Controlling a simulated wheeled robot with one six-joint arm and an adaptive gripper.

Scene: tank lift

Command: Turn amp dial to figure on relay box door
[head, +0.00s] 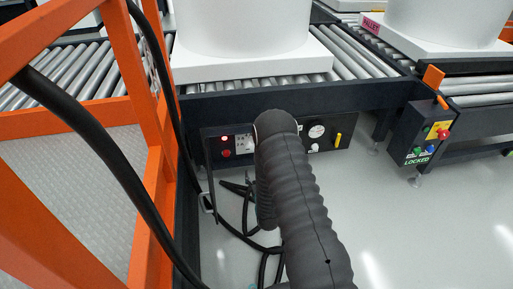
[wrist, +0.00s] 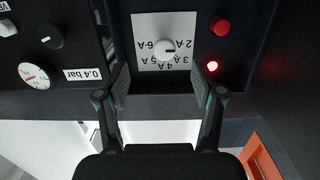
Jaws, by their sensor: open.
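The amp dial (wrist: 165,49) is a white round knob on a pale plate (wrist: 148,25), shown upside down in the wrist view. Figures from 2A to 6A ring it. A dark mark on the knob seems to point right, toward 2A. My gripper (wrist: 163,85) is open and empty, its fingers apart below the plate's left and right sides in the picture, not touching the knob. In the head view the plate (head: 243,143) is partly hidden behind my arm, and my gripper is hidden.
A gauge (wrist: 34,75), a 0.4 bar label (wrist: 83,74) and a black knob (wrist: 51,37) share the panel. An orange frame (head: 150,110) stands left; black hoses (head: 240,215) hang below. A LOCKED box (head: 418,140) stands right.

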